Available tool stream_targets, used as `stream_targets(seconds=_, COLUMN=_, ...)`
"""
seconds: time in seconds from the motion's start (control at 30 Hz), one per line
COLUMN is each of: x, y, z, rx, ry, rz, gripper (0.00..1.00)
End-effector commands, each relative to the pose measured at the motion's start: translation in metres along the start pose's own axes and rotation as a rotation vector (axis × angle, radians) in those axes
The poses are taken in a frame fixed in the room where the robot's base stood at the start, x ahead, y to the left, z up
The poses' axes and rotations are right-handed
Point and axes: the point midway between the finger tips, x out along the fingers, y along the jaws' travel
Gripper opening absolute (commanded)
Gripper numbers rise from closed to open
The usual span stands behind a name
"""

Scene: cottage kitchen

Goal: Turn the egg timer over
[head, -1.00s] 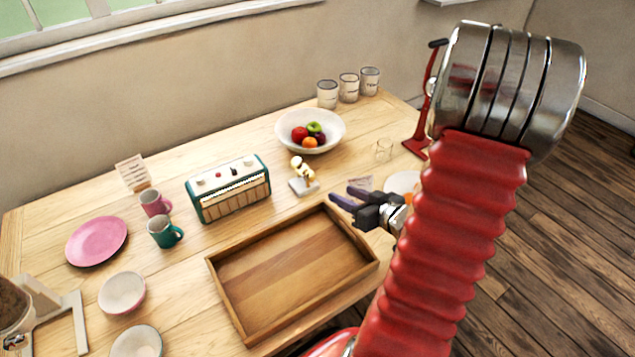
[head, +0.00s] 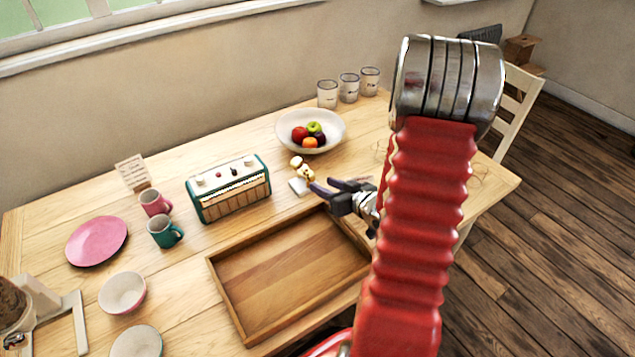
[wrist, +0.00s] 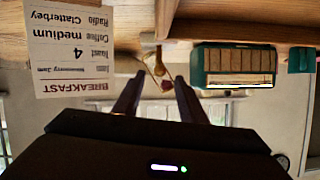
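A small cream and brown upright thing (head: 301,166) on a pale square base (head: 298,187) stands behind the tray; it seems to be the egg timer, but its detail is too small to be sure. In the wrist view, which is upside down, it seems to be the yellowish thing (wrist: 153,56) just beyond my fingertips. My gripper (head: 321,183) is open and empty, its fingers just right of the base in the head view. The fingers also show apart in the wrist view (wrist: 158,80). I cannot tell whether a finger touches the base.
A wooden tray (head: 225,285) lies in front, below my gripper. A teal radio (head: 230,190) stands to the left, and a white fruit bowl (head: 338,139) behind. Mugs and bowls stand farther left.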

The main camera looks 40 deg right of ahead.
Motion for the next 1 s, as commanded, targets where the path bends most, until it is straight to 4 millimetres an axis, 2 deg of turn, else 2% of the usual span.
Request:
stream_targets(seconds=0.1, x=0.019, y=-0.001, z=0.001, rx=-0.001, ry=-0.001, rz=-0.003, gripper=0.38)
stream_targets(seconds=0.3, x=0.04, y=0.0, z=0.0, rx=0.0, ry=-0.001, rz=-0.001, gripper=0.38)
stream_targets(seconds=0.67, x=0.045, y=0.0, z=0.0, rx=0.001, ry=0.0, rz=0.001, gripper=0.38)
stream_targets(seconds=1.0, x=0.044, y=0.0, z=0.0, rx=0.001, ry=0.0, rz=0.0, gripper=0.15)
